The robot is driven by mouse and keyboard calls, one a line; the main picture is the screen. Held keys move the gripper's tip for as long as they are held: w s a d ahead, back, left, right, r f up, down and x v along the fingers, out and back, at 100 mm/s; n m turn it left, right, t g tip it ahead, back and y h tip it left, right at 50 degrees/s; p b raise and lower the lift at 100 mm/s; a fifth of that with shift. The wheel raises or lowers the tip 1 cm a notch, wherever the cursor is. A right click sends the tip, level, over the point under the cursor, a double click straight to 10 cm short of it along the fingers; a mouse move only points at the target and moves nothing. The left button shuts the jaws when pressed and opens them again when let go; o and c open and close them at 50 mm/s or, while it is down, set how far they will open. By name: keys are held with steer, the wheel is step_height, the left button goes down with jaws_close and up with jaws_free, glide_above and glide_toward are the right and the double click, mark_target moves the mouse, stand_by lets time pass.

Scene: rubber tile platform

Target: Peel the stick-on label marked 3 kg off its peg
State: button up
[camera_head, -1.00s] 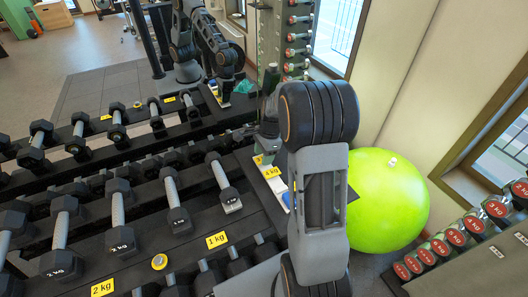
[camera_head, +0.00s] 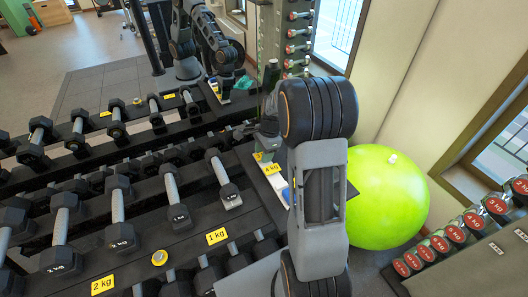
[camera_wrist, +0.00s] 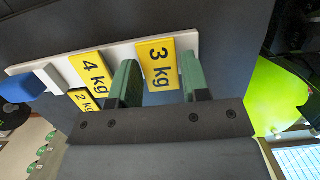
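The yellow label marked 3 kg (camera_wrist: 158,63) is in the wrist view, at the right end of a white strip (camera_wrist: 125,50). No separate peg can be made out under it. My gripper (camera_wrist: 159,61) is open, with one green finger on each side of this label. Whether the fingers touch it cannot be told. A yellow 4 kg label (camera_wrist: 91,73) is on the strip left of the left finger.
A yellow 2 kg label (camera_wrist: 82,100) lies below the 4 kg one, near a blue object (camera_wrist: 18,88). In the head view, a dumbbell rack (camera_head: 150,262) fills the left. A green ball (camera_head: 388,200) and a second dumbbell rack (camera_head: 470,265) stand right of my arm.

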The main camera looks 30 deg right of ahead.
steer(key=c, duration=0.5)
steer(key=shift+r+p, duration=0.3)
steer(key=shift+r, duration=0.05)
steer(key=shift+r+p, duration=1.75)
steer(key=shift+r, duration=0.4)
